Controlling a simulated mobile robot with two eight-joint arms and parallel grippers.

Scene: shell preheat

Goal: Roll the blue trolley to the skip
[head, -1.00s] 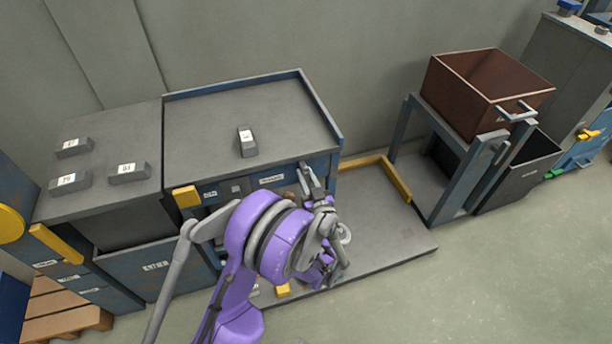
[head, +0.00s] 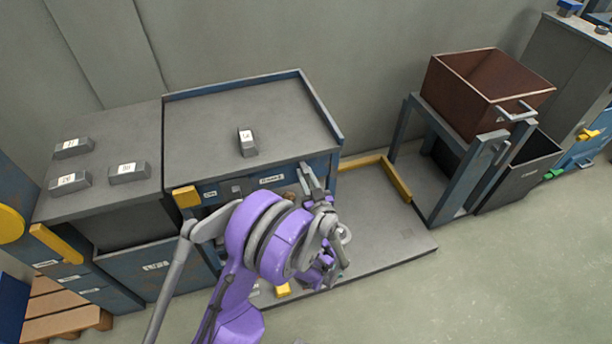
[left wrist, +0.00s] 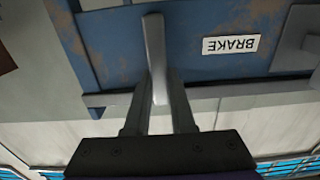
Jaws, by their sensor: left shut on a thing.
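A blue unit with a grey top (head: 240,120), seemingly the blue trolley, stands against the wall in the head view. Its worn blue front (left wrist: 190,35) fills much of the left wrist view, with a white label (left wrist: 231,44) reading BRAKE upside down. My left gripper (head: 312,185) is at the front right corner of this unit. In the left wrist view my left gripper (left wrist: 160,90) is shut on a grey lever (left wrist: 154,45) beside the label. My arm hides part of the unit's lower front. Which container is the skip, I cannot tell. My right gripper is not in view.
A brown box (head: 475,90) sits on a blue-grey stand (head: 424,150) at the right, with a dark bin (head: 520,175) beside it. A low grey floor plate (head: 385,240) has a yellow edge bar (head: 399,182). Open floor (head: 510,270) lies at front right.

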